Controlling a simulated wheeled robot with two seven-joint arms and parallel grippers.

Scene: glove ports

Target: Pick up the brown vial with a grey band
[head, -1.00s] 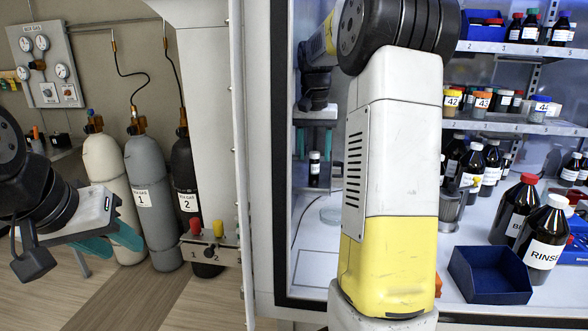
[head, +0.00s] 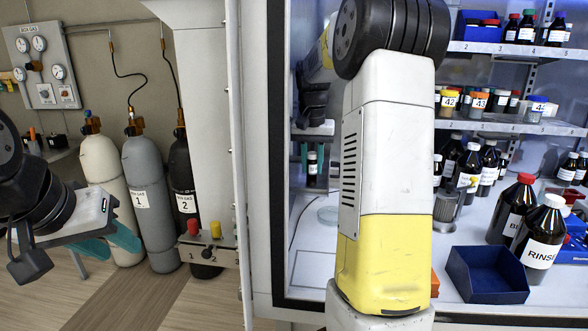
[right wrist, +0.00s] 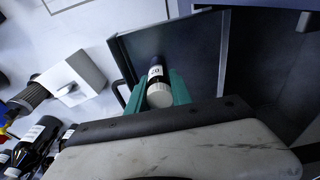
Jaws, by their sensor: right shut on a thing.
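A small dark vial (head: 312,170) with a white label and a pale cap stands upright at the back left of the cabinet in the head view. My right gripper (head: 312,156) is shut on it from above. In the right wrist view the vial (right wrist: 156,76) sits between the teal fingers of the right gripper (right wrist: 156,90), its pale cap towards the camera. I cannot make out a grey band on it. My left gripper (head: 110,245) is open and empty at the far left, outside the cabinet.
A blue bin (head: 487,275), a RINSE bottle (head: 543,240) and a red-capped bottle (head: 513,207) stand at the right. Several dark bottles (head: 470,165) stand behind. A dark panel (right wrist: 195,50) is close to the right gripper. My right arm hides the cabinet's middle.

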